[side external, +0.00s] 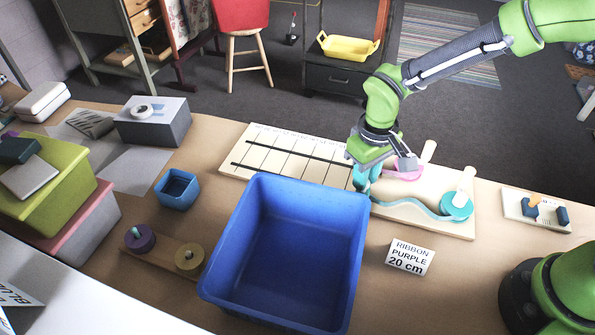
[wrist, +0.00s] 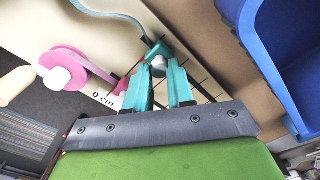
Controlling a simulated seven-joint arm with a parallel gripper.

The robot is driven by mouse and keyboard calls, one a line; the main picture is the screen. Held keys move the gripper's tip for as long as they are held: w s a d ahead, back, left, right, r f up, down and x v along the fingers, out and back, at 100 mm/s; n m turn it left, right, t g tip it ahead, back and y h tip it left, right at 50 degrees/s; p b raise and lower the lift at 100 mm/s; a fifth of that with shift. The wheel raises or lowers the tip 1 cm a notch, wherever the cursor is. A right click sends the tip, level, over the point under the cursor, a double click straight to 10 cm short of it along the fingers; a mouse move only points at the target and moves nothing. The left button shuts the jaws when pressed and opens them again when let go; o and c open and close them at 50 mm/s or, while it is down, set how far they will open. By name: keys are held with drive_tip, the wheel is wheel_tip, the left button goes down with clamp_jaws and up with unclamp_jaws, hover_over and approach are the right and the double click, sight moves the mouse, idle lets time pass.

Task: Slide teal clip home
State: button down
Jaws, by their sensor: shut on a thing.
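My gripper (side external: 365,180) is low over the ruled board (side external: 270,163), near the end by the spools. In the wrist view its teal fingers (wrist: 161,76) are shut on the pale round knob of the teal clip (wrist: 155,48). The fingers hide part of the clip. A teal ribbon (side external: 412,204) runs from the teal spool (side external: 457,206) to the clip; it also shows in the wrist view (wrist: 118,16). The "0 cm" mark lies just beside the fingers. The pink spool (side external: 408,170) with its pink clip stands behind the teal ribbon.
A deep blue bin (side external: 284,265) stands close in front of the board. A card (side external: 410,257) reads "RIBBON PURPLE 20 cm". Purple (side external: 141,240) and yellow (side external: 188,259) spools sit on a stand at left. A small fixture (side external: 536,209) lies at right.

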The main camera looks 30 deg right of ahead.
sight(369, 192)
drive_tip(key=c, duration=1)
unclamp_jaws()
drive_tip(key=shift+s+d, duration=0.1)
drive_tip(key=shift+d, duration=0.05)
wheel_tip(369, 192, up, 17)
drive_tip(key=shift+f, duration=0.1)
drive_tip(key=s+d+m+t, duration=0.2)
drive_tip(key=s+d, duration=0.2)
drive_tip(key=s+d+r+m+t+y, duration=0.1)
drive_tip(key=s+d+m+t, duration=0.1)
drive_tip(key=s+d, duration=0.2)
drive_tip(key=s+d+r+m+t+y, duration=0.1)
drive_tip(key=s+d+t, duration=0.2)
drive_tip(key=s+d, duration=0.1)
drive_tip(key=shift+s+d+r+m, duration=0.2)
drive_tip(key=shift+s+d+m, duration=0.1)
drive_tip(key=shift+d+m, duration=0.1)
